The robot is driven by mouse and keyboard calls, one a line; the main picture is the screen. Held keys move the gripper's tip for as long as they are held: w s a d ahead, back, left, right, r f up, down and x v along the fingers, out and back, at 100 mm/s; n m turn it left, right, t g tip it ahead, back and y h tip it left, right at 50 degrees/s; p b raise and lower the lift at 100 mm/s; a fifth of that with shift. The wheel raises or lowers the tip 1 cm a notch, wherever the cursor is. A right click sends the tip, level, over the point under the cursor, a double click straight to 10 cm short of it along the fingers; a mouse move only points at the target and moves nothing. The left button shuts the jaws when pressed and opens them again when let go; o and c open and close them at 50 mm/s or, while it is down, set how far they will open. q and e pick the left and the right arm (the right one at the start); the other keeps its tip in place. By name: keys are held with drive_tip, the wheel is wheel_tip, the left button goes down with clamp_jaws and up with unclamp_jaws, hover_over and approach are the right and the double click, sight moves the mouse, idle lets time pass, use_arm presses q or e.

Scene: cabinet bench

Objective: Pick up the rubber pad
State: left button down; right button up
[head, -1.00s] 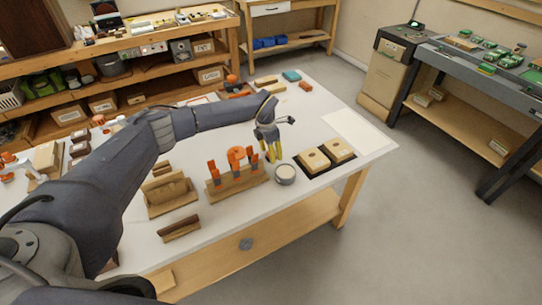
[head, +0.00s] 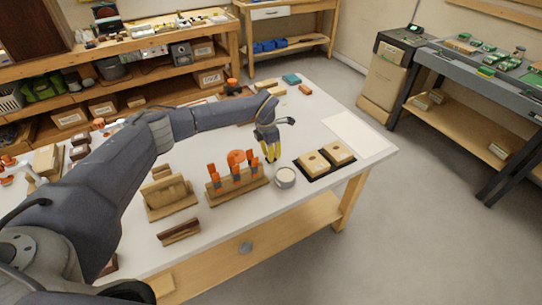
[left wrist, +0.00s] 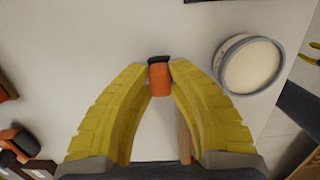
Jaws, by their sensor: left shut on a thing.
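My left gripper (head: 271,158) has yellow fingers and points down over the white table, right of a wooden rack (head: 238,186) that carries orange clamp-like pieces (head: 236,158). In the left wrist view the left gripper (left wrist: 160,82) has its fingertips closed on a small orange and black piece (left wrist: 160,80). I cannot tell for sure whether this is the rubber pad. In the head view the fingers hide it. A round, pale-topped tin (head: 285,177) stands close by; it also shows in the left wrist view (left wrist: 250,66). My right gripper is out of view.
A pale sheet (head: 357,134) lies near the table's right corner. Wooden holders (head: 170,199) stand left of the rack.

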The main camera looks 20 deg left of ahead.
use_arm(q)
wheel_tip(320, 180, up, 19)
idle(0.5)
drive_tip(key=c, duration=1.9)
unclamp_jaws()
drive_tip(key=shift+c, duration=0.2)
drive_tip(key=shift+f, duration=0.1)
clamp_jaws()
drive_tip(key=shift+s+d+f+m+g+h, duration=0.15)
drive_tip(key=shift+s+d+f+m, duration=1.15)
drive_tip(key=shift+f, duration=1.05)
drive_tip(key=shift+s+d+f+m+g+h, duration=0.1)
drive_tip(key=shift+s+d+f+m, duration=0.95)
drive_tip(key=shift+d+f+m, duration=0.95)
drive_tip(key=shift+s+d+f+m+g+h, duration=0.15)
drive_tip(key=shift+s+d+f+m, duration=0.9)
drive_tip(key=shift+f, duration=1.7)
drive_tip(key=shift+s+a+f, duration=0.1)
drive_tip(key=shift+a+f, duration=0.05)
drive_tip(key=shift+f, duration=0.4)
